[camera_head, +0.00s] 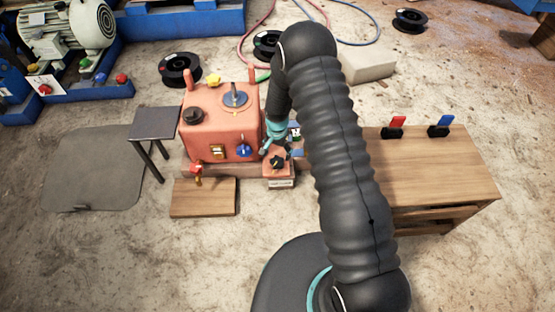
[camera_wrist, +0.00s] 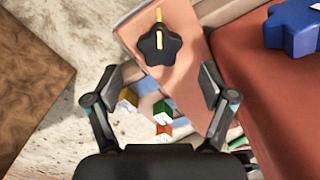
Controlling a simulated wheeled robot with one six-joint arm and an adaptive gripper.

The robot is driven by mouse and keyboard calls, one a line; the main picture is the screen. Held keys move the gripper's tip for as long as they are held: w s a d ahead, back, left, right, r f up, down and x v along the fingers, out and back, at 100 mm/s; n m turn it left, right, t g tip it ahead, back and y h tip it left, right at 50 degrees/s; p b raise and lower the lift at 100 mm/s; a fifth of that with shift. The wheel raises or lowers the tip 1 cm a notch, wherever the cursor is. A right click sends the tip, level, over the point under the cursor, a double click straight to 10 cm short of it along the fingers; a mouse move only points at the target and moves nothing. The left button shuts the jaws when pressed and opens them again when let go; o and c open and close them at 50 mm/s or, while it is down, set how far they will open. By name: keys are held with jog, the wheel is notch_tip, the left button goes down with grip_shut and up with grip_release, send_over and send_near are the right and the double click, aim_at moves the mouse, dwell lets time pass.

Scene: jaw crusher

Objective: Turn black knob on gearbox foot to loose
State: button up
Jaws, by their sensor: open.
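The black star-shaped knob (camera_wrist: 160,55) sits on the orange-red gearbox foot (camera_wrist: 187,22), with a pale yellow pointer line running up from its centre. In the head view the knob (camera_head: 277,161) is at the right front corner of the gearbox (camera_head: 222,128), above a small label too small to read. My gripper (camera_wrist: 161,84) is open and empty. In the wrist view its two fingers stand left and right, below the knob in the picture and apart from it. In the head view my gripper (camera_head: 277,143) is just behind the knob, partly hidden by my arm.
A blue knob (camera_wrist: 294,27) is on the gearbox face beside the foot. A red valve handle (camera_head: 197,169), a wooden board (camera_head: 204,198) and a small dark table (camera_head: 154,122) are to the left. A wooden bench (camera_head: 440,165) stands right. Coloured blocks (camera_wrist: 163,112) lie beneath my fingers.

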aim_at(277, 161)
jog(key=shift+f, duration=2.8)
jog(key=c, duration=1.1)
